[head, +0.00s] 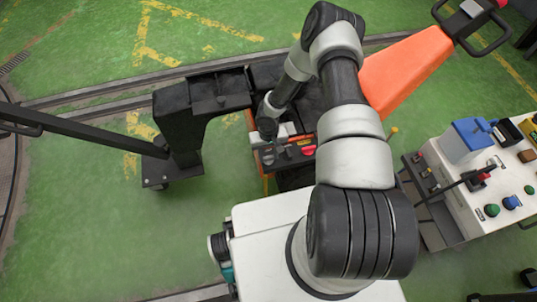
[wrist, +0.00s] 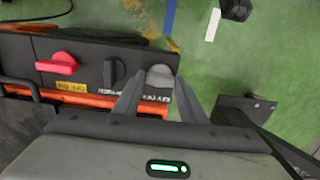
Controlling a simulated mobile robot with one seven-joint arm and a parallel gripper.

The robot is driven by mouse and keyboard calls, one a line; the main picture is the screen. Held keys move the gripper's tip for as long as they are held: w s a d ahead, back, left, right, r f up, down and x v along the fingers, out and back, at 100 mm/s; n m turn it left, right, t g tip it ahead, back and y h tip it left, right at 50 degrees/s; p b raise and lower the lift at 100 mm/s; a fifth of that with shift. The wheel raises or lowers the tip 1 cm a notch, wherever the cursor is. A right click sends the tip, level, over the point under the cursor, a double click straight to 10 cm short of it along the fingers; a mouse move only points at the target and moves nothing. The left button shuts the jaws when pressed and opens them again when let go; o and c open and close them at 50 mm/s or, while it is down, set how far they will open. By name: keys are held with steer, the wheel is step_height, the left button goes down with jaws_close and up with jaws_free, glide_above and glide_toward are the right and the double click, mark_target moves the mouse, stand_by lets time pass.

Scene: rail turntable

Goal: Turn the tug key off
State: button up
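The tug, an orange vehicle (head: 405,68), has a dark control panel (head: 285,155) that also shows in the wrist view (wrist: 85,48). On it the wrist view shows a red handle knob (wrist: 57,63), a black knob (wrist: 113,72) and a rounded grey knob (wrist: 160,76). I cannot tell for certain which one is the key. My gripper (wrist: 176,86) is open, its fingers spread either side of the grey knob, the left finger closer. Whether they touch it I cannot tell. In the head view my gripper (head: 269,138) is over the panel's left end, partly hidden by my arm.
A black steel frame (head: 180,125) with a long bar stands left of the panel. A white console (head: 455,185) with buttons and a blue box (head: 467,140) stands at right. Curved rails (head: 95,100) cross the green floor, which is open at left.

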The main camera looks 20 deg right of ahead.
steer(key=shift+c, duration=0.5)
steer(key=shift+n+b, duration=0.3)
steer(key=shift+n, duration=0.1)
steer(key=n+b, duration=0.1)
steer(key=n, duration=0.2)
steer(key=shift+w+f+b, duration=0.1)
steer(key=shift+b, duration=0.2)
steer(key=n+b, duration=0.1)
steer(key=n, duration=0.4)
steer(key=n+b, duration=0.1)
steer(key=n, duration=0.3)
steer(key=shift+n, duration=0.4)
steer(key=n, duration=0.4)
steer(key=shift+n, duration=0.3)
steer(key=o, duration=1.1)
steer(key=shift+c, duration=0.2)
